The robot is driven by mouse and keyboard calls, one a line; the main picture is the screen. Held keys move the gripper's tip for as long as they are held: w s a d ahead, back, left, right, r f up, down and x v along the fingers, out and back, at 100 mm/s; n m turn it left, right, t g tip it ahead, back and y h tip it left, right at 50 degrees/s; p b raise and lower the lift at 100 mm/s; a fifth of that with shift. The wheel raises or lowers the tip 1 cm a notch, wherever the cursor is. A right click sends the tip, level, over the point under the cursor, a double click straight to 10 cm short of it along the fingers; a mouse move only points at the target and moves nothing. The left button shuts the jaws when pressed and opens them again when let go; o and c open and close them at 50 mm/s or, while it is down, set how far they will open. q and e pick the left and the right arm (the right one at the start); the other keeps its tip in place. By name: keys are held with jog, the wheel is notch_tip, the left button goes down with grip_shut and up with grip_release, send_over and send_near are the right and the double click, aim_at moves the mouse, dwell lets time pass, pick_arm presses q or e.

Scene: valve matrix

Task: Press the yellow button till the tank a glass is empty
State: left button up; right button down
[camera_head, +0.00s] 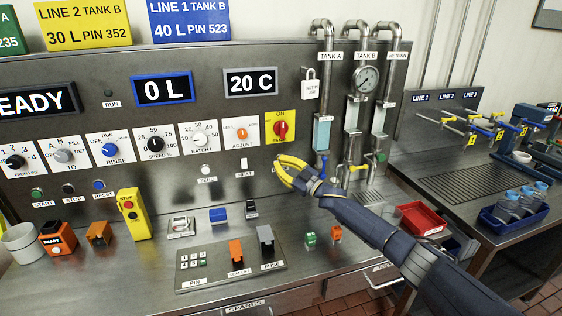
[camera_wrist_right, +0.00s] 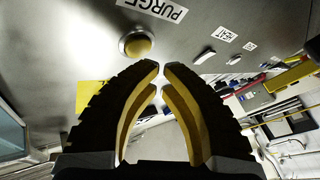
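The yellow button (camera_wrist_right: 138,44) is a round dome in a metal ring below the PURGE label (camera_wrist_right: 160,8) in the right wrist view. My right gripper (camera_head: 281,172) is in front of the panel in the head view and hides the button there. In the wrist view its yellow-lined fingertips (camera_wrist_right: 162,66) are together, with nothing held; they lie beside the button in the picture. Contact is not visible. The tank A glass (camera_head: 322,132) shows light blue liquid below the TANK A label. My left gripper is not in view.
A yellow-red switch (camera_head: 280,128) sits above my right gripper. The HEAT label (camera_head: 247,174) and a small switch lie to its left. A blue-handled valve (camera_head: 323,165) and pipes stand close on the right. A red tray (camera_head: 421,219) lies beyond my forearm.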

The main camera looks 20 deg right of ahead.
jog(key=shift+w, duration=0.15)
jog(key=shift+w, duration=0.3)
jog(key=shift+w, duration=0.45)
dwell(0.9)
jog(key=shift+s, duration=0.2)
dwell(0.4)
jog(key=shift+s, duration=0.7)
jog(key=shift+s+d, duration=0.1)
jog(key=shift+s, duration=2.4)
